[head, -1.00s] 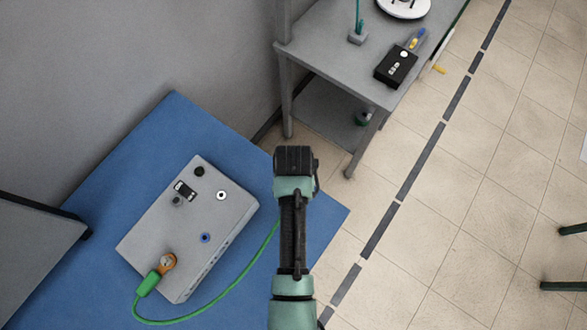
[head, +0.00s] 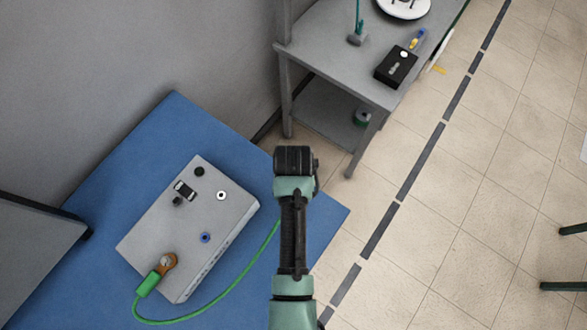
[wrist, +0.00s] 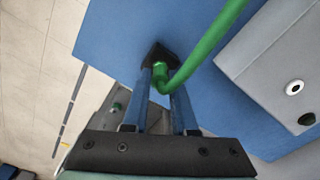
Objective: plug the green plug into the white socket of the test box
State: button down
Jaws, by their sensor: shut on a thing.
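The grey test box (head: 190,225) lies on a blue mat, left of my arm in the head view. Its white socket (head: 221,195) is empty and also shows at the right of the wrist view (wrist: 294,87). A green plug (wrist: 160,75) sits between the fingertips of my gripper (wrist: 160,68), which is shut on it. The thick green cable curves up and right from it. The plug is over the blue mat, left of the box in the wrist view, apart from the socket. In the head view my arm hides the gripper and held plug.
The cable's other green end (head: 150,282) is at an orange ring terminal (head: 166,262) on the box. A blue socket (head: 205,237) and black knob (head: 199,171) are on its top. A grey table (head: 335,50) with a black device (head: 396,67) stands behind.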

jog(key=shift+r+p, duration=1.35)
jog(key=shift+p, duration=0.05)
notch_tip(320, 180, up, 4)
jog(key=p, duration=0.4)
jog(key=shift+f, duration=0.2)
